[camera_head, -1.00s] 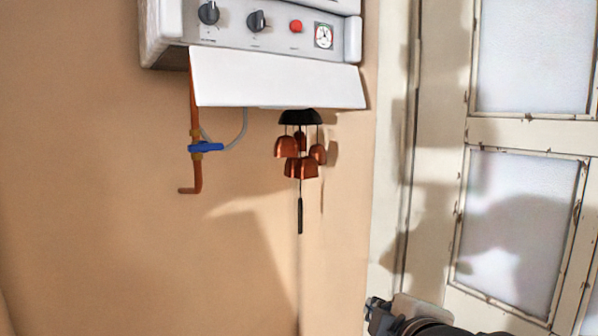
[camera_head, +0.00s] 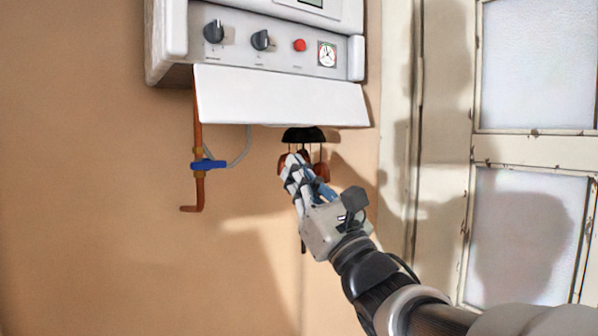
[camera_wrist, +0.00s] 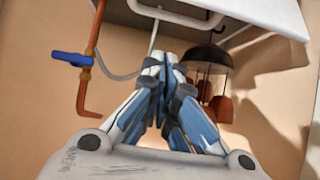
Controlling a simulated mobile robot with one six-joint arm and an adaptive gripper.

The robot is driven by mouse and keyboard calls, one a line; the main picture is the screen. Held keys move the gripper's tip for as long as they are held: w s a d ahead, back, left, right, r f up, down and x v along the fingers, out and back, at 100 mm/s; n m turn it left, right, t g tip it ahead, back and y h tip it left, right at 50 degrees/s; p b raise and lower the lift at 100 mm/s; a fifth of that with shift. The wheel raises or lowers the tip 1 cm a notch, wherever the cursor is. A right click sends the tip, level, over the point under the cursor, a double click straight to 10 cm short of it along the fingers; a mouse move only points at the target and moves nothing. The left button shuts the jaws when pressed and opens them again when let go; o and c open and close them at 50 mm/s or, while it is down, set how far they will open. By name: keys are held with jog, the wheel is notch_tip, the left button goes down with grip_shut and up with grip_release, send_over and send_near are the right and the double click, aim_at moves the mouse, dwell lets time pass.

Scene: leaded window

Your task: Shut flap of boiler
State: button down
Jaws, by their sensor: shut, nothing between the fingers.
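The white boiler (camera_head: 270,50) hangs on the wall at the top of the head view. Its white flap (camera_head: 282,97) is lowered, sloping outward below the panel of knobs, so the panel is exposed. The flap also shows at the top right of the wrist view (camera_wrist: 260,12). My gripper (camera_head: 290,164) is below the flap, right of its middle, apart from it in the head view. The gripper's fingers (camera_wrist: 162,62) are together and empty in the wrist view, pointing up toward the boiler's underside.
A wind chime with copper bells (camera_head: 304,135) hangs below the flap, partly hidden behind my gripper. A copper pipe (camera_head: 198,185) with a blue valve handle (camera_head: 208,164) is to the left. A paned door (camera_head: 530,150) is at the right.

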aim_at(290, 104)
jog(key=p+x, duration=0.1)
jog(key=x, duration=0.7)
jog(key=s+d, duration=0.2)
jog(key=s, duration=0.1)
jog(key=shift+s+d+r, duration=0.2)
jog(key=shift+s+r, duration=0.05)
jog(key=shift+r, duration=0.15)
jog(key=shift+s+d+r, duration=0.1)
jog(key=shift+d+p, duration=0.1)
jog(key=shift+p, duration=0.3)
